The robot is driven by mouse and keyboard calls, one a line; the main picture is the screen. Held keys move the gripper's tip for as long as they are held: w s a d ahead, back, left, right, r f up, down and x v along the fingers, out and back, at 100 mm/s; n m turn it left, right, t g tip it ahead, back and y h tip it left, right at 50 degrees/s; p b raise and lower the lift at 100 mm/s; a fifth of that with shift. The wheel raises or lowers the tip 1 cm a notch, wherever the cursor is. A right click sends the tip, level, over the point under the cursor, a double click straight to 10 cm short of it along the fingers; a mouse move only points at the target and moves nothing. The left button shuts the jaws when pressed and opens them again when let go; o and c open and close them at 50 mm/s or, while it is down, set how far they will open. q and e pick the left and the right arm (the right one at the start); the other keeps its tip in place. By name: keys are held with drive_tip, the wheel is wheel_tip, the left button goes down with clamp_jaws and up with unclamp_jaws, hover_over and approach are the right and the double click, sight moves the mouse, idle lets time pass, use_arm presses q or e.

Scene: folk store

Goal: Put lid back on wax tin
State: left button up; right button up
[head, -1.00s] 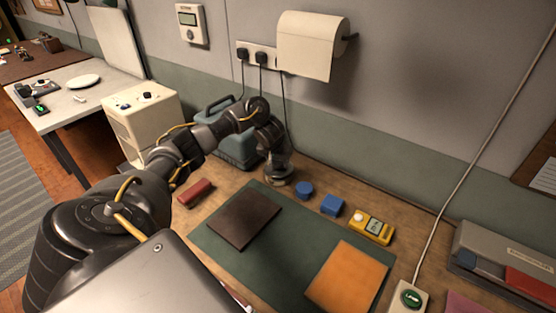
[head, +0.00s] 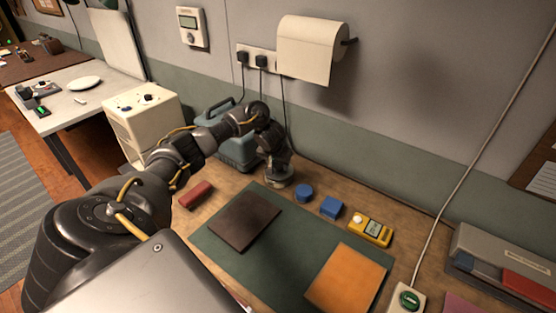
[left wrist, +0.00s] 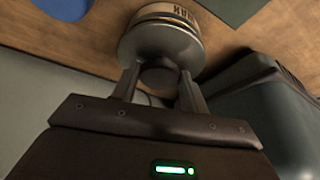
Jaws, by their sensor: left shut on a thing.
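The wax tin (head: 277,184) stands at the back of the bench, just beyond the green mat. Its pale label with "WAX" (left wrist: 181,14) shows upside down in the left wrist view. The round silver lid (left wrist: 160,42) is over the tin's top, lined up with it or nearly so. I cannot tell whether it is fully seated. My left gripper (left wrist: 159,84) is shut on the lid's dark knob, one finger on each side. It also shows above the tin in the head view (head: 277,165). My right gripper is not in view.
A blue round tin (head: 304,193), a blue block (head: 331,207) and a yellow meter (head: 370,229) stand right of the wax tin. A red block (head: 195,195) lies left. A teal case (head: 238,153) is close behind. The green mat (head: 290,240) holds brown and orange pieces.

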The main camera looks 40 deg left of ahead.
use_arm(q)
drive_tip(key=shift+f+p, duration=0.15)
drive_tip(key=shift+p, duration=0.9)
idle(1.1)
idle(0.3)
drive_tip(key=o, duration=1.5)
drive_tip(key=shift+o, duration=0.2)
wheel_tip(320, 180, up, 7)
drive_tip(key=p, duration=0.9)
drive_tip(key=shift+c, duration=0.3)
clamp_jaws()
